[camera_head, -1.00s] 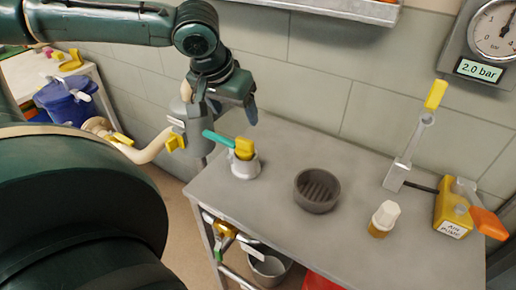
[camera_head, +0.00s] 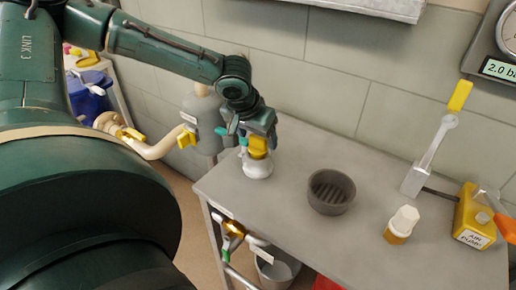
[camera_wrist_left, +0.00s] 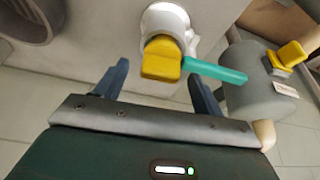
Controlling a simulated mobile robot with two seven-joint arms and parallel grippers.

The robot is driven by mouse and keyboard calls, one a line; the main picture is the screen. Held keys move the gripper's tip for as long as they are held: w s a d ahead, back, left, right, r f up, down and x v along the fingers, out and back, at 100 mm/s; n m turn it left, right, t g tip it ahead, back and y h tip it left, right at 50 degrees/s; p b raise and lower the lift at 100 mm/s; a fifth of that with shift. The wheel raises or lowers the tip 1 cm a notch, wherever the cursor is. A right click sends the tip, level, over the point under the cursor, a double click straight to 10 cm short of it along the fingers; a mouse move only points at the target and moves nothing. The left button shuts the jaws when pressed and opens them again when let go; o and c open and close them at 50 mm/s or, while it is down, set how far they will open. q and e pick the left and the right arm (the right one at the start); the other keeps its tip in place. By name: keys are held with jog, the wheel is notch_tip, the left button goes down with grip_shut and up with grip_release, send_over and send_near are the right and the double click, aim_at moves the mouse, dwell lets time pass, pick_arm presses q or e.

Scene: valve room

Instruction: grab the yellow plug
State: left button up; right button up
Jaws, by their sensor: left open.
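The yellow plug (camera_head: 258,148) sits in a white round fitting (camera_head: 257,168) near the left end of the grey table. In the left wrist view the plug (camera_wrist_left: 162,58) stands upright in the white fitting (camera_wrist_left: 167,18), with a teal lever (camera_wrist_left: 215,71) reaching out to the right. My left gripper (camera_head: 257,136) is open just over the plug, and its palm and fingers hide part of it. In the left wrist view the two blue-grey fingers (camera_wrist_left: 158,88) point toward the plug, one on each side of it. The right gripper is not in view.
A grey ribbed bowl (camera_head: 331,192), a white-capped bottle (camera_head: 402,224) and a yellow air pump (camera_head: 474,215) stand to the right on the table. A grey cylinder (camera_head: 206,125) with a beige pipe (camera_head: 160,148) is close left of the plug.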

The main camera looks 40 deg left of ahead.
pick_arm(q)
jog(key=c, duration=1.3)
